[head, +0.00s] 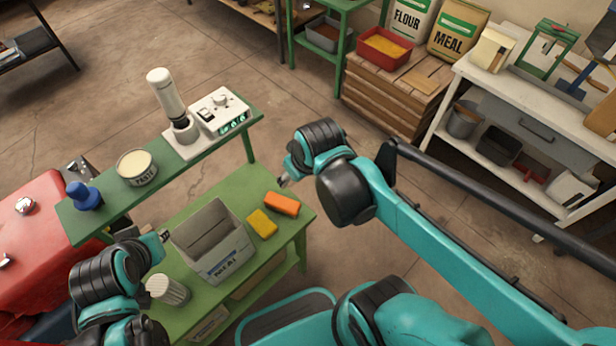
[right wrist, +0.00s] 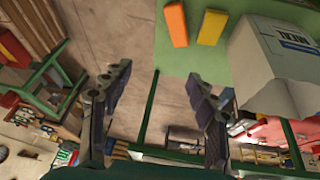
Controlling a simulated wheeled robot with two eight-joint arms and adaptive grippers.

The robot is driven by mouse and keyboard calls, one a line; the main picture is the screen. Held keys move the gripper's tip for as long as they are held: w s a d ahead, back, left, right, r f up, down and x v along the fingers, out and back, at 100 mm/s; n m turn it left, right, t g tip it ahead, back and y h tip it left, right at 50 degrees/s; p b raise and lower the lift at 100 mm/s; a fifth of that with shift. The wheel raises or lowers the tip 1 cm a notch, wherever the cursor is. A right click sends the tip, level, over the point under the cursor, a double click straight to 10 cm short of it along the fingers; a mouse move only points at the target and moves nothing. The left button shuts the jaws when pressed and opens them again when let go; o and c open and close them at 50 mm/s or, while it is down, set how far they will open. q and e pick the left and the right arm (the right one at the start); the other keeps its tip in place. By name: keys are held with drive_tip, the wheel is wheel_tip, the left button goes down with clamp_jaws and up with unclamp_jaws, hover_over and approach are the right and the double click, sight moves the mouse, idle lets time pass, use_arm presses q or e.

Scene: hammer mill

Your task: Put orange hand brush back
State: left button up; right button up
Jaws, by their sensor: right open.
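An orange block-like thing (head: 282,203), probably the orange hand brush, lies on the green table (head: 293,235) near its right edge. It also shows at the top of the right wrist view (right wrist: 176,24); I see no clear bristles. My right gripper (head: 284,182) is just beyond the table's far right edge, apart from the orange thing. In the right wrist view its two fingers (right wrist: 157,95) are spread with nothing between them. My left gripper (head: 164,236) is beside the grey bin's left side; its fingers are too small to read.
A yellow block (head: 262,223) lies beside the orange one. A grey open bin (head: 212,245) and a ribbed white cylinder (head: 168,290) stand on the table. A raised shelf (head: 110,201) behind holds a paste tub (head: 137,168) and an instrument (head: 220,111). Floor right of the table is open.

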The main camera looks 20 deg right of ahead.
drive_tip(key=s+m, duration=0.1)
drive_tip(key=s+d+r+m+t, duration=0.1)
drive_tip(key=s+r+t, duration=0.1)
drive_tip(key=s, duration=0.1)
drive_tip(key=shift+d+m, duration=0.2)
drive_tip(key=shift+m, duration=0.2)
drive_tip(key=shift+f, duration=0.1)
